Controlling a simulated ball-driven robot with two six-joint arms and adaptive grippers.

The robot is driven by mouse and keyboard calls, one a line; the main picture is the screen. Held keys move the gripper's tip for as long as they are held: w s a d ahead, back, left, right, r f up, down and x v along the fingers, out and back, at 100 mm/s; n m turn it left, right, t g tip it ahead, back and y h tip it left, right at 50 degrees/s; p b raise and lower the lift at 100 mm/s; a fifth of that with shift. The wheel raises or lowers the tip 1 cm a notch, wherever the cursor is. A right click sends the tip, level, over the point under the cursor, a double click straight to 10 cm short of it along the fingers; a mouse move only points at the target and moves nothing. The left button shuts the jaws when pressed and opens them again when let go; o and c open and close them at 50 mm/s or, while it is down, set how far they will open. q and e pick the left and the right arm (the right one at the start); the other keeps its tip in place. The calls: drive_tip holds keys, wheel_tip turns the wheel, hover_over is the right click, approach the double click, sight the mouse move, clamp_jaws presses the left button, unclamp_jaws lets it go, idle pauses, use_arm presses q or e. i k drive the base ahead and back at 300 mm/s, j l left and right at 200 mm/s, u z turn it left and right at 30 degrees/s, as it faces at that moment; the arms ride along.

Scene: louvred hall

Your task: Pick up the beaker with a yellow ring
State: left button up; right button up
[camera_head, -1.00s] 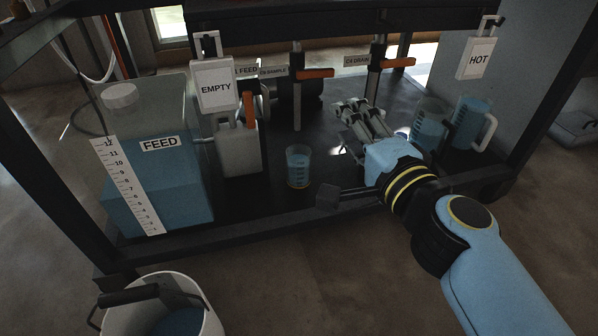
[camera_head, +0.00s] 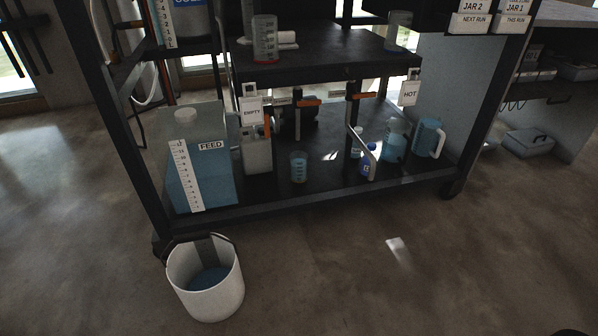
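A small clear beaker (camera_head: 299,168) with blue liquid stands upright on the lower deck of the dark rack; a thin warm-coloured band shows near its base, too small to tell if it is yellow. Another small vessel (camera_head: 356,143) stands farther right, partly hidden by a valve post; its ring colour cannot be made out. On the upper shelf stand a beaker with reddish markings (camera_head: 265,40) and another beaker (camera_head: 397,32) whose ring I cannot tell. Neither gripper is in view.
The FEED tank (camera_head: 220,172), EMPTY container (camera_head: 257,155), a blue-labelled bottle (camera_head: 369,162) and blue jugs (camera_head: 395,140) (camera_head: 428,138) stand on the lower deck (camera_head: 325,188). A white bucket (camera_head: 233,292) stands on the floor in front. The floor at front right is clear.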

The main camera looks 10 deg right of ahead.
sight(298, 159)
drive_tip(key=i+l+u, duration=0.1)
drive_tip(key=i+u, duration=0.15)
drive_tip(key=i, duration=0.3)
drive_tip(key=i+l+u, duration=0.25)
drive_tip(key=i, duration=0.25)
